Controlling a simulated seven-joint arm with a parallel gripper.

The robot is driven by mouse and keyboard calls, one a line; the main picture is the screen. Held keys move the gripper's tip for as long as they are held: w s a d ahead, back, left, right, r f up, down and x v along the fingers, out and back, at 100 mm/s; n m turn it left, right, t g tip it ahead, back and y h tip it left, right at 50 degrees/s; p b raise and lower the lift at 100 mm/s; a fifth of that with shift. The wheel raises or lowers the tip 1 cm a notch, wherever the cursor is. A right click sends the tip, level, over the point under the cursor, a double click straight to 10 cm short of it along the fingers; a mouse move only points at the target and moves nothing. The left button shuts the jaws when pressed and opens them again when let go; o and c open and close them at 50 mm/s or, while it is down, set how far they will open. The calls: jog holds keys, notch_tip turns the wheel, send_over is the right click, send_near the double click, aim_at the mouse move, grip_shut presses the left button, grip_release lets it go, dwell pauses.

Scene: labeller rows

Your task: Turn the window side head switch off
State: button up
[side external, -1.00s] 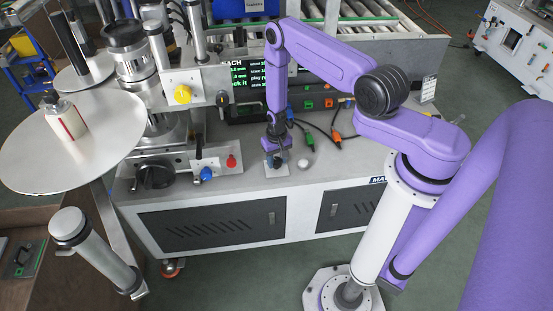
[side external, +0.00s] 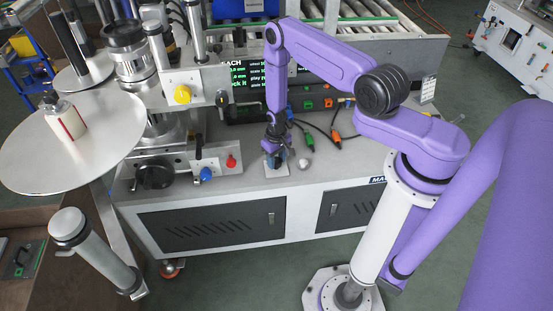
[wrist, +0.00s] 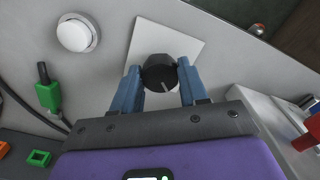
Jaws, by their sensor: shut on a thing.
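A black rotary switch knob (wrist: 158,74) with a pale pointer line sits on a white square plate (wrist: 188,42) in the wrist view. My gripper (wrist: 160,78) has its two blue fingers on either side of the knob, shut on it. In the side external view my gripper (side external: 275,160) points down at the plate on the grey machine top and hides the knob. I see no readable label by the switch.
A white round button (wrist: 75,35) is beside the plate. A green connector (wrist: 48,95) and dark cables lie close by. A machine block with blue (side external: 206,174) and red (side external: 231,161) knobs stands left of my gripper. The machine top's front edge is near.

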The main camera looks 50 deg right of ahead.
aim_at(276, 161)
jog(key=o, duration=1.1)
jog(key=shift+c, duration=0.2)
jog(key=shift+r, duration=0.1)
notch_tip(276, 161, up, 17)
jog(key=shift+r, duration=0.15)
